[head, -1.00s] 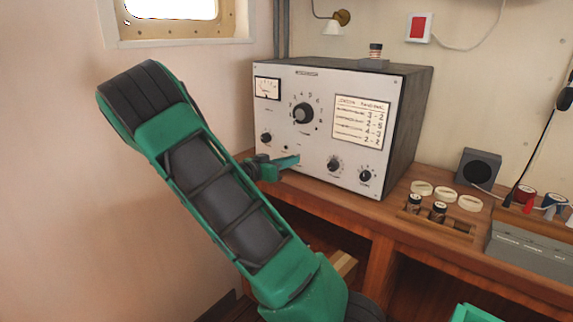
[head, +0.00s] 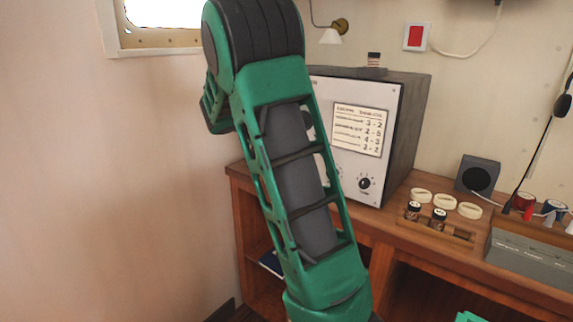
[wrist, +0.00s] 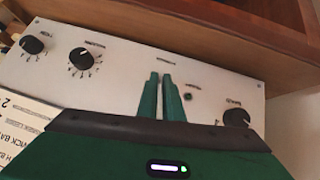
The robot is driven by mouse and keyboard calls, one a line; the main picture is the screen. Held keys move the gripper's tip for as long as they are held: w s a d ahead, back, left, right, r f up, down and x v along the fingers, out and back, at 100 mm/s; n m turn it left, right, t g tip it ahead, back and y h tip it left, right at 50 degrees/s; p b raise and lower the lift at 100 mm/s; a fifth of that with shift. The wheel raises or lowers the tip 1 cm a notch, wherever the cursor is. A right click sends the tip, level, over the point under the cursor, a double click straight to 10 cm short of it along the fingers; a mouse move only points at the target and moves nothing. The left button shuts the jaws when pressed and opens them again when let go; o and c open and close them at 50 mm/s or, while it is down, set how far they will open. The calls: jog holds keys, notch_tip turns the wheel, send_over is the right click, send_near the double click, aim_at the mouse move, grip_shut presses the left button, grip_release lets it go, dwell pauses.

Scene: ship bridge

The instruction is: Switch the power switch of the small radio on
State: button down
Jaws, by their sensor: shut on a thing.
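The small radio (head: 383,165) is a white-fronted box with dark sides on the wooden desk. My arm covers the left part of its front in the head view, and my gripper is hidden there. In the wrist view the radio's front panel (wrist: 115,90) appears upside down, with several black knobs. My gripper (wrist: 161,77) has its two green fingers close together at the panel, between knobs, shut on a small part there. This part sits where the power switch seems to be; the fingers hide it, so its position cannot be told.
A small round fitting (wrist: 188,96) is beside the fingers on the panel, and a black knob (wrist: 236,117) is further right. A small jar (head: 374,60) stands on the radio. A speaker (head: 478,174) and a grey box (head: 535,258) are to the right on the desk.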

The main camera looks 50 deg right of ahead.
jog(key=shift+w+d+r+y, duration=0.1)
jog(key=shift+w+r+y, duration=0.15)
jog(key=shift+y, duration=0.15)
jog(key=c, duration=1.9)
grip_release()
jog(key=shift+f, duration=0.15)
jog(key=shift+s, duration=0.1)
jog(key=v, duration=1)
jog(key=shift+a+r, duration=0.2)
jog(key=shift+r, duration=0.1)
